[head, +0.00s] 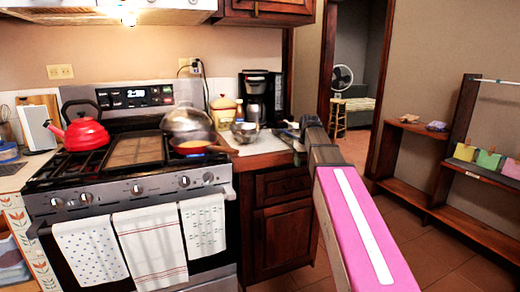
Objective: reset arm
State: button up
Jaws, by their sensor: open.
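My arm (360,225), with a pink panel and a white stripe, reaches from the bottom right toward the counter right of the stove. My gripper (288,137) is at its far end, small in view, over or close to the right end of the counter. It is open. I see nothing clearly held in it. I cannot tell whether it touches the counter or the small items beside it.
On the stove (135,150) stand a red kettle (86,132) and a red pan (190,147) with a glass lid (187,120) above it. A metal bowl (245,131) and a coffee maker (255,92) stand on the counter. Open floor (440,255) lies right of my arm, before wooden shelves (408,160).

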jog(key=s+f+m, duration=0.1)
jog(key=s+f, duration=1)
jog(key=f, duration=0.4)
jog(key=s+f+m+g, duration=0.1)
jog(key=s+f+m, duration=0.1)
jog(key=s+f, duration=0.9)
notch_tip(320, 180, down, 5)
jog(key=shift+s+r+h, duration=0.1)
jog(key=shift+s+h, duration=0.1)
jog(key=shift+h, duration=0.1)
jog(key=shift+d, duration=0.1)
